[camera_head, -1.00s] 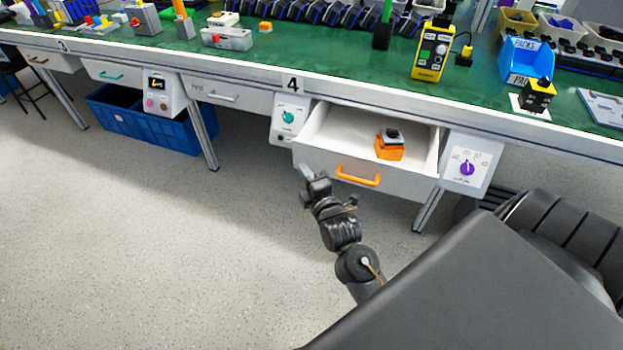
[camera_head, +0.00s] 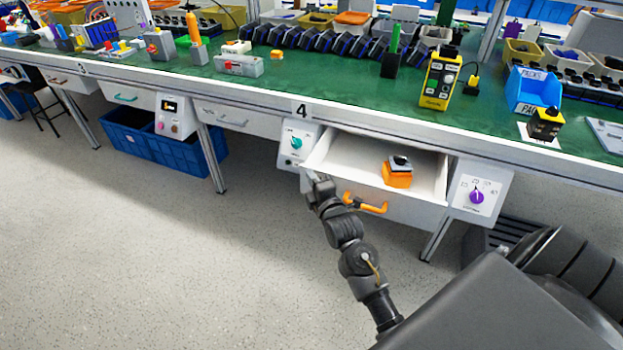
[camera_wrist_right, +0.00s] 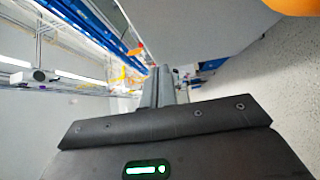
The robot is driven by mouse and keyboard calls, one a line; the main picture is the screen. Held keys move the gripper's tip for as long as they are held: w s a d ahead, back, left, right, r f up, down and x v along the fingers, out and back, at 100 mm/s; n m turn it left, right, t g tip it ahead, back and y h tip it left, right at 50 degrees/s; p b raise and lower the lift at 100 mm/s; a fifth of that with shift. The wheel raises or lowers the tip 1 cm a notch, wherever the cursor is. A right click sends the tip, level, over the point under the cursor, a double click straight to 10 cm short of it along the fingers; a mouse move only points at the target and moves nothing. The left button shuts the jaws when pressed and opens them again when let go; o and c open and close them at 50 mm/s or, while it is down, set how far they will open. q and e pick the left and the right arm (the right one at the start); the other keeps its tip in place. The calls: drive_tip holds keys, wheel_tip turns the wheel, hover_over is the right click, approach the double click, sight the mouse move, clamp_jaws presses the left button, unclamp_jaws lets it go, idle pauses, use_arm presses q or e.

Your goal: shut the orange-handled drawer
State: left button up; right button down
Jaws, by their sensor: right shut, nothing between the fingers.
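The orange-handled drawer (camera_head: 425,208) is pulled open under the green bench, in the head view. Its orange handle (camera_head: 372,208) is on the drawer front, partly covered by my wrist. An orange and grey block (camera_head: 397,174) sits inside the drawer. My right gripper (camera_head: 318,181) is shut and empty at the left end of the drawer front, left of the handle. I cannot tell whether it touches. In the right wrist view, the shut fingers (camera_wrist_right: 162,86) lie beside a grey surface, with an orange piece at the top right corner. My left gripper is not in view.
A panel with a teal knob (camera_head: 296,143) is left of the drawer, and one with a purple knob (camera_head: 477,196) is right. A table leg (camera_head: 435,238) stands below. Blue crates (camera_head: 195,155) sit under the bench at left. The floor in front is clear.

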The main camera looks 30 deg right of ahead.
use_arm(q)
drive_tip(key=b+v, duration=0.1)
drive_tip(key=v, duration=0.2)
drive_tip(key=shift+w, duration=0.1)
use_arm(e)
drive_tip(key=w+d, duration=1)
drive_tip(key=d, duration=0.4)
drive_tip(key=shift+d, duration=0.3)
